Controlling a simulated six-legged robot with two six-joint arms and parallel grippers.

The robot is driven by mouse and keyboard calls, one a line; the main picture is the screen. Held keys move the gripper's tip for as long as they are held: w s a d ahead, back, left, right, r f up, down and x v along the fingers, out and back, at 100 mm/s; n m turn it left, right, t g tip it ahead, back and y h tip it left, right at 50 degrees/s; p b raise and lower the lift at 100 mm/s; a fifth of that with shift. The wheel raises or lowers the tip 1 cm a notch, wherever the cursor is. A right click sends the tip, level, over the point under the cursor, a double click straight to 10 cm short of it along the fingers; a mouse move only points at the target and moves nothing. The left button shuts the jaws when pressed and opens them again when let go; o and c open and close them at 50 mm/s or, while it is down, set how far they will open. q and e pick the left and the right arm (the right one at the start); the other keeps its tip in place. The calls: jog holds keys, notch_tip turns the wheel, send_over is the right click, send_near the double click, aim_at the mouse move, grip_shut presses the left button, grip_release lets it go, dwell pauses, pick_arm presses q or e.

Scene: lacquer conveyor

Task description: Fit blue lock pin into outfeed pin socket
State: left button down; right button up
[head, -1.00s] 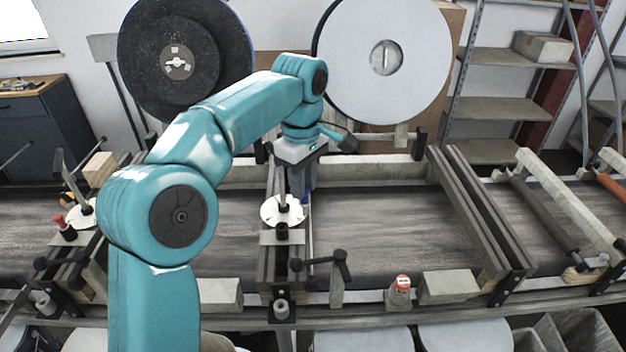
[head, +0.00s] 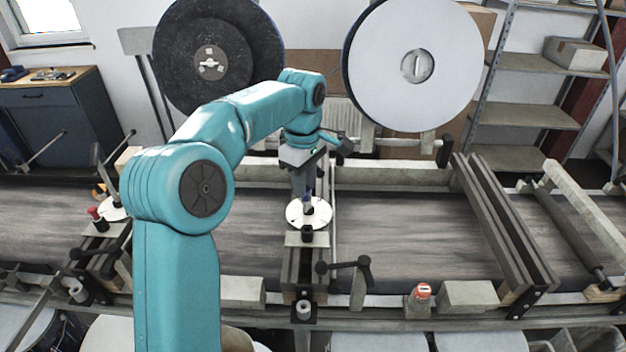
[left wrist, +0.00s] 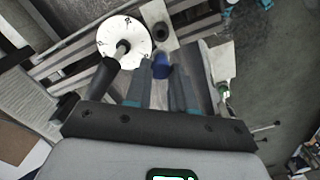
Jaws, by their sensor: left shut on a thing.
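My left gripper (head: 306,193) is shut on the blue lock pin (left wrist: 161,68), which shows between the fingertips in the left wrist view. In the head view the gripper hangs down over the white dial disc (head: 296,216) at the middle station. A dark round socket (head: 307,232) sits on a pale block just in front of the disc; I take it as the outfeed pin socket. In the left wrist view its dark ring (left wrist: 160,30) lies beyond the pin, which is apart from it in the picture. The pin's lower end is hard to see. My right gripper is not in view.
A black crank handle (head: 350,264) stands right of the socket. A red-topped pin (head: 94,213) stands at the left station. A bottle with a red cap (head: 422,296) is on the front rail. The belt (head: 400,225) right of the station is clear.

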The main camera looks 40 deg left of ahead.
aim_at(307, 200)
pick_arm(q)
jog(key=shift+w+d, duration=0.1)
jog(key=shift+d, duration=0.2)
jog(key=shift+a, duration=0.2)
jog(key=shift+f, duration=0.2)
notch_tip(307, 200, down, 2)
jog(key=shift+d+b, duration=0.15)
jog(key=shift+b, duration=0.8)
notch_tip(307, 200, down, 2)
jog(key=shift+f+b, duration=0.15)
jog(key=shift+b, duration=0.65)
jog(key=shift+f, duration=0.15)
